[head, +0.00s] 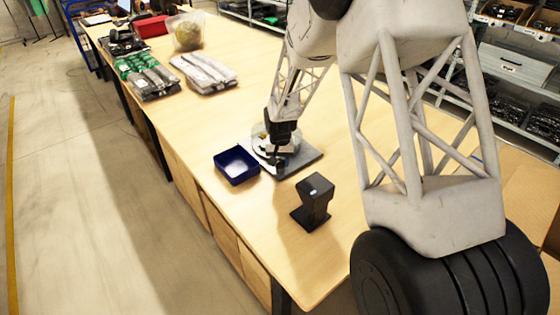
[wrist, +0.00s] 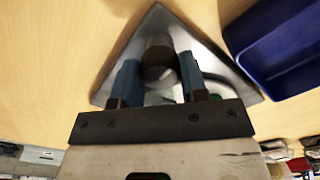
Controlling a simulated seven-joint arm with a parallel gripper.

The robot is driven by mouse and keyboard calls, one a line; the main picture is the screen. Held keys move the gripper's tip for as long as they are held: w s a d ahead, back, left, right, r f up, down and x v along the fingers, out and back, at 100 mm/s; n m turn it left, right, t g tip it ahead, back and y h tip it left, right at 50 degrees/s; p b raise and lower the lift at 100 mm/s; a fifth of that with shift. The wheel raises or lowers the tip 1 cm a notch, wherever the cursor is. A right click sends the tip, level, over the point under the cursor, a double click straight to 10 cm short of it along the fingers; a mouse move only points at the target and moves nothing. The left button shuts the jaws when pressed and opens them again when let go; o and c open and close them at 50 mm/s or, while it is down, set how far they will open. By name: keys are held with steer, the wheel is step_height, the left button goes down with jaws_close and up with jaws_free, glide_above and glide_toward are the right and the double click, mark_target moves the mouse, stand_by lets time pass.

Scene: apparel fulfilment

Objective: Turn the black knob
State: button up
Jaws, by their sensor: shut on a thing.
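In the head view my gripper (head: 281,150) points down at the device, whose grey base plate (head: 305,158) lies on the table. The gripper hides most of the knob there.
A blue bin (head: 236,166) stands left of the device, close to it. A black stand-like device (head: 314,200) is nearer the front edge.

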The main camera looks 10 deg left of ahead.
mark_target(280, 161)
steer(key=n, duration=0.4)
steer(key=shift+n, duration=2.1)
steer(key=o, duration=0.9)
steer(key=shift+o, duration=0.2)
steer(key=shift+r, duration=0.1)
steer(key=shift+r, duration=3.8)
